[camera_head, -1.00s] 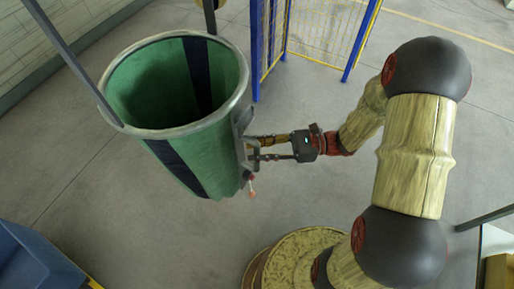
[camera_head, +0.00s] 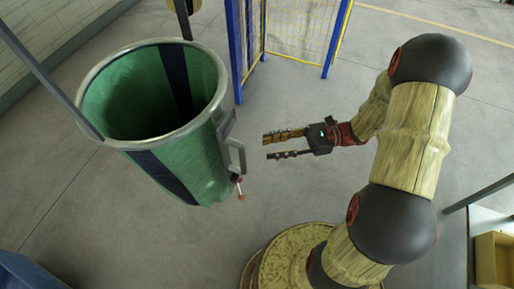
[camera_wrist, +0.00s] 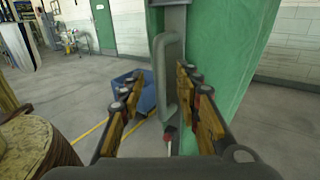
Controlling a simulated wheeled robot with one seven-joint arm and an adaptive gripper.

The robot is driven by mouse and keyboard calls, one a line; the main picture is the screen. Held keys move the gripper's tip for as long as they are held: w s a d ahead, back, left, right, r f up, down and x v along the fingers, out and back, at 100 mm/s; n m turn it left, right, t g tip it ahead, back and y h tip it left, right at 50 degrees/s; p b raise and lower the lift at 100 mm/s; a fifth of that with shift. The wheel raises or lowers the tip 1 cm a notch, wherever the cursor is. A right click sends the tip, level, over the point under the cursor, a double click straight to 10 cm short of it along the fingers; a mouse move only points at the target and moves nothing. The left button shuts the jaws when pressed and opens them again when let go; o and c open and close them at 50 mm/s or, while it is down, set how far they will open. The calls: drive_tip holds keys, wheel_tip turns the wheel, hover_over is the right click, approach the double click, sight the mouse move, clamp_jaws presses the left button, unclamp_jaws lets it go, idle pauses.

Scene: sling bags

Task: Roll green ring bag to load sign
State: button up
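The green ring bag (camera_head: 196,165), with dark stripes and a grey metal rim, stands upright and open-topped at the left of the head view. A grey handle (camera_head: 236,157) sticks out from its right side, with a small red-tipped part below it. My gripper (camera_head: 266,147) is open and empty, to the right of the handle with a clear gap between them. In the wrist view the handle (camera_wrist: 172,75) stands upright ahead, between the open fingers (camera_wrist: 160,90) in the picture, with the green bag wall (camera_wrist: 225,60) behind it. No load sign can be made out.
A blue and yellow mesh fence (camera_head: 290,35) stands behind the bag. A blue bin (camera_head: 28,272) shows at the lower left and in the wrist view (camera_wrist: 143,92). A box (camera_head: 494,258) is at the right edge. Grey floor around the bag is clear.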

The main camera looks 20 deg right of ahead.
sight(242, 153)
drive_tip(key=shift+s+d, duration=0.1)
drive_tip(key=shift+d, duration=1.1)
drive_tip(key=a, duration=0.4)
drive_tip(key=a+p, duration=0.1)
drive_tip(key=a, duration=0.7)
drive_tip(key=shift+w+f, duration=0.2)
drive_tip(key=shift+w, duration=0.2)
drive_tip(key=shift+c, duration=1.2)
clamp_jaws()
